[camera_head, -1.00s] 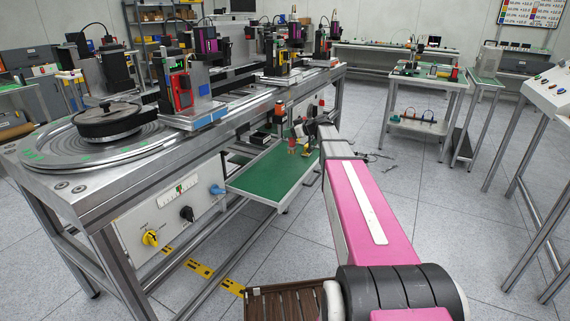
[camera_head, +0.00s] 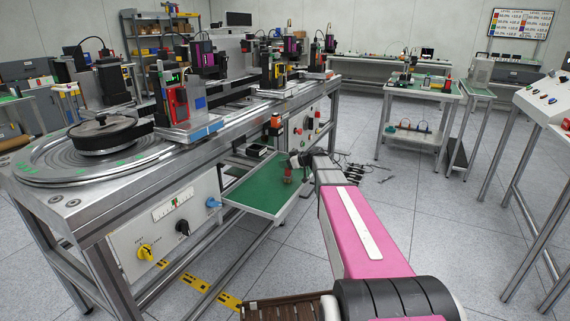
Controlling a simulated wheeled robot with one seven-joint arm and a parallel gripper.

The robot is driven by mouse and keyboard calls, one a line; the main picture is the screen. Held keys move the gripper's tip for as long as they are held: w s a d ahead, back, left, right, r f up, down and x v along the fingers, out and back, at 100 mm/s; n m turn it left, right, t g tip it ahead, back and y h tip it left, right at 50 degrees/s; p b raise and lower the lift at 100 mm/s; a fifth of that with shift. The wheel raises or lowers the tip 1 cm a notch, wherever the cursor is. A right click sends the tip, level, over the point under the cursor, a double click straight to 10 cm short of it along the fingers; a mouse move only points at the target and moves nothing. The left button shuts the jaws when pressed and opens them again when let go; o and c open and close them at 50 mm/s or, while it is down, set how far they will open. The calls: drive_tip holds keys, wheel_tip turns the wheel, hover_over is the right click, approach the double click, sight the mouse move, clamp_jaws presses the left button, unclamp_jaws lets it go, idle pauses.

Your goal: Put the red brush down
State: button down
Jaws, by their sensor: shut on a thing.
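A small red thing, likely the red brush (camera_head: 288,174), shows low over the green tray (camera_head: 245,192), beside the lower right part of the steel bench. My gripper (camera_head: 291,165) is at the far end of my pink arm, just above the red thing and around its top. It is shut on it. The fingers are small and partly hidden by my arm's wrist. I cannot tell whether the brush touches the tray.
The steel bench (camera_head: 75,205) with a round turntable runs along the left. An orange-topped device (camera_head: 275,124) stands behind the tray. Thin dark items (camera_head: 362,171) show right of my wrist. The tray's near left part is bare.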

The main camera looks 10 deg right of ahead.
drive_tip(key=shift+f, duration=0.1)
drive_tip(key=c, duration=0.9)
unclamp_jaws()
drive_tip(key=shift+s+d+r, duration=0.15)
drive_tip(key=shift+r, duration=0.1)
drive_tip(key=v, duration=1.1)
drive_tip(key=shift+s+d, duration=0.2)
drive_tip(key=shift+d, duration=0.05)
